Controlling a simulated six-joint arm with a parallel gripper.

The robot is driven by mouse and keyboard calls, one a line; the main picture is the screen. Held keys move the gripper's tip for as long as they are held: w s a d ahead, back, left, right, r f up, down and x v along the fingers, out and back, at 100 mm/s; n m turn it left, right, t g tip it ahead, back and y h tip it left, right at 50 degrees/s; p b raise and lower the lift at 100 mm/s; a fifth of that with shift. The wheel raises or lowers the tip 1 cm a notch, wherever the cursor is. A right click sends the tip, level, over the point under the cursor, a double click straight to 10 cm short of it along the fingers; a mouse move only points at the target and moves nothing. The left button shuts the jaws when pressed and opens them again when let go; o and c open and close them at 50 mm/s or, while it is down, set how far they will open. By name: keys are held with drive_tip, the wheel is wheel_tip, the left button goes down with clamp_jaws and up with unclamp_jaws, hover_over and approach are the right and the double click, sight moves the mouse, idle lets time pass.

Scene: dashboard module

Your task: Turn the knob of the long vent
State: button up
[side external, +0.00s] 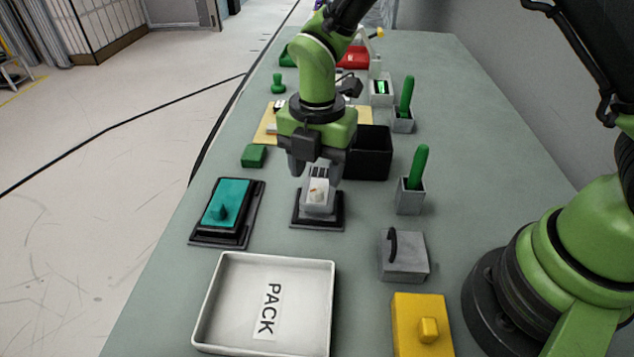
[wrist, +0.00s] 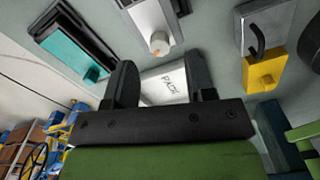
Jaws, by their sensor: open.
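A light grey vent module (side external: 316,207) with dark slots and a small white knob (side external: 317,190) sits on a black base, in the middle of the table. In the wrist view the vent (wrist: 148,16) is at the top centre, with its knob (wrist: 159,43) at the near end. My gripper (side external: 314,170) is open above and around the vent's far part in the side view. Its fingers point down, and in the wrist view the open jaws (wrist: 160,72) show apart with nothing between them. I cannot tell whether a finger touches the vent.
A white PACK tray (side external: 208,303) lies in front. A grey block with a handle (side external: 404,258), a yellow block (side external: 420,310) and a green-handled holder (side external: 410,197) stand right. A black bin (side external: 372,155) is behind.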

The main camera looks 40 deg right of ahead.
sight(317, 189)
drive_tip(key=shift+f, duration=1.9)
clamp_jaws()
drive_tip(key=shift+m, duration=3.1)
